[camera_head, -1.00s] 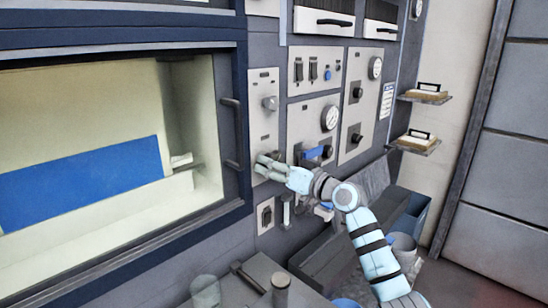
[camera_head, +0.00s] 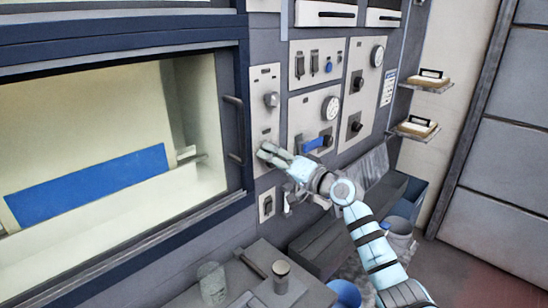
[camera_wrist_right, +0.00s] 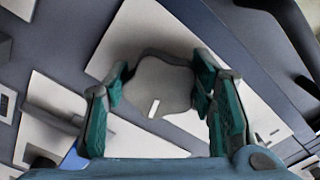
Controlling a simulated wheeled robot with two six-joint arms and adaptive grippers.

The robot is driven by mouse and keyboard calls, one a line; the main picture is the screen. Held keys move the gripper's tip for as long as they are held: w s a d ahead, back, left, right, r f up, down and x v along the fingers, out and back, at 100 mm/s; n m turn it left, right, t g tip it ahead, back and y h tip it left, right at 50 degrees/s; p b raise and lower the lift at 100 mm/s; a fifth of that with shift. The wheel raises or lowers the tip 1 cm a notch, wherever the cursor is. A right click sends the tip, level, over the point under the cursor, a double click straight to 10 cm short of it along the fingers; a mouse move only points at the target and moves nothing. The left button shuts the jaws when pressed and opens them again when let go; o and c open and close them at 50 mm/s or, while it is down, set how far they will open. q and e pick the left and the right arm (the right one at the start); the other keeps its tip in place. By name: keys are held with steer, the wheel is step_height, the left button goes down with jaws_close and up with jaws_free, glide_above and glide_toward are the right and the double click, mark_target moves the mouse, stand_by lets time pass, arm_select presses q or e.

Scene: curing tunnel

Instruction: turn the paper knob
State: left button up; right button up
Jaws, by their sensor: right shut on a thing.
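A narrow pale panel right of the window carries an upper grey knob (camera_head: 271,100) and a lower knob, which my right gripper (camera_head: 265,151) covers in the head view. In the right wrist view this lower knob (camera_wrist_right: 158,82) is grey and lobed, with a white mark pointing toward the bottom of the picture. My right gripper (camera_wrist_right: 160,92) is shut on it, one finger on each side. No label naming the paper knob is readable. My left gripper is not in view.
The window's dark handle (camera_head: 233,145) is close on the left. Small shelves (camera_head: 416,131) stick out at right. A bucket (camera_head: 399,238) stands below.

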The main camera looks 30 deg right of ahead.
steer(key=o, duration=1.1)
steer(key=shift+o, duration=0.2)
steer(key=v, duration=1.2)
steer(key=shift+w, duration=0.1)
